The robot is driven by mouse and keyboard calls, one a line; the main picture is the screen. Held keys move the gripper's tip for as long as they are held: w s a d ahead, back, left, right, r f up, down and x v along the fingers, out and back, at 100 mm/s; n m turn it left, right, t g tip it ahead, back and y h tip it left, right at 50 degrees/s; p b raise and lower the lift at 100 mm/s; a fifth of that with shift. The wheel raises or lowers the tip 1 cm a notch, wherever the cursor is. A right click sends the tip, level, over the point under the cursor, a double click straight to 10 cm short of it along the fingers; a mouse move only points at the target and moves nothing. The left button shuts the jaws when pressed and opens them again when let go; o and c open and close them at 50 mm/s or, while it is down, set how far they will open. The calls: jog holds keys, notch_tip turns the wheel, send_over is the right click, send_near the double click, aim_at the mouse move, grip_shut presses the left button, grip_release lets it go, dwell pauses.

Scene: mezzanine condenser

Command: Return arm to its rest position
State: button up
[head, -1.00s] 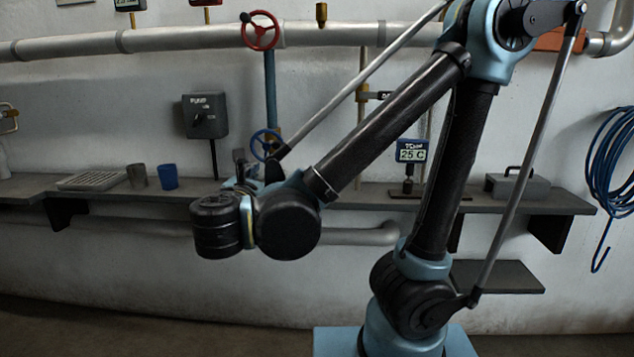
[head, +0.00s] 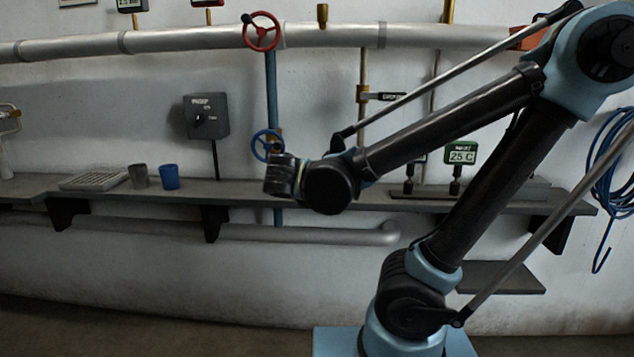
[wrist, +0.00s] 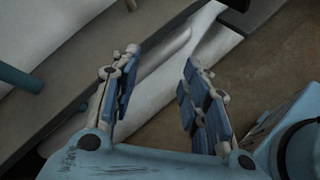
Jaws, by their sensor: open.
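My gripper (wrist: 160,88) shows in the wrist view with its two blue-padded fingers apart and nothing between them. Beyond the fingers are the shelf edge, a pale pipe and the brown floor. In the head view my arm is bent at a high elbow at the upper right. Its wrist end is in front of the wall shelf, near the blue valve wheel (head: 267,146). The gripper fingers cannot be made out in the head view.
The wall shelf (head: 330,197) carries a grey rack (head: 95,180), a grey cup (head: 138,176) and a blue cup (head: 169,177). A grey pipe (head: 300,233) runs below it. A red valve wheel (head: 261,31) and blue hose (head: 608,165) are on the wall. The floor in front is clear.

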jog(key=s+d+f+m+g+y, duration=0.3)
jog(key=d+f+m, duration=0.4)
jog(key=m, duration=0.4)
jog(key=s+d+f+m+g+y, duration=0.3)
jog(key=d+f+m, duration=0.4)
jog(key=m, duration=0.5)
jog(key=s+g, duration=0.1)
jog(key=s, duration=0.1)
jog(key=shift+s+d+f+g, duration=0.2)
jog(key=shift+s+d+g, duration=0.1)
jog(key=shift+g, duration=0.1)
jog(key=shift+w+f, duration=0.2)
jog(key=shift+w, duration=0.2)
dwell(4.7)
